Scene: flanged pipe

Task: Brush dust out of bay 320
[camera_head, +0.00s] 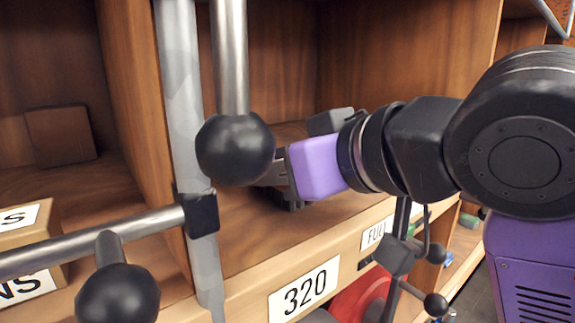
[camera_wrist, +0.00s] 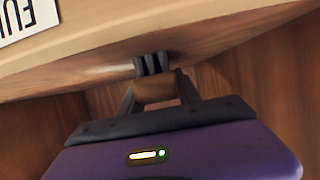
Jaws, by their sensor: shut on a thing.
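Bay 320 is an open wooden compartment; its bare floor (camera_head: 236,238) shows behind the 320 label (camera_head: 303,291). My gripper (camera_head: 270,174) reaches into the bay from the right, low over the floor, partly hidden by a black ball. In the wrist view my gripper (camera_wrist: 158,90) is shut on a brush with a wooden handle (camera_wrist: 155,92) and dark bristles (camera_wrist: 152,65). The bristles are at or very near the wooden floor; I cannot tell if they touch. I cannot make out any dust.
A metal post (camera_head: 182,130) and a rod with a black ball (camera_head: 235,149) stand in front of the bay. A horizontal rail (camera_head: 140,223) crosses at left. A brown block (camera_head: 60,135) sits in the left bay. A red round thing (camera_head: 362,297) is below the shelf.

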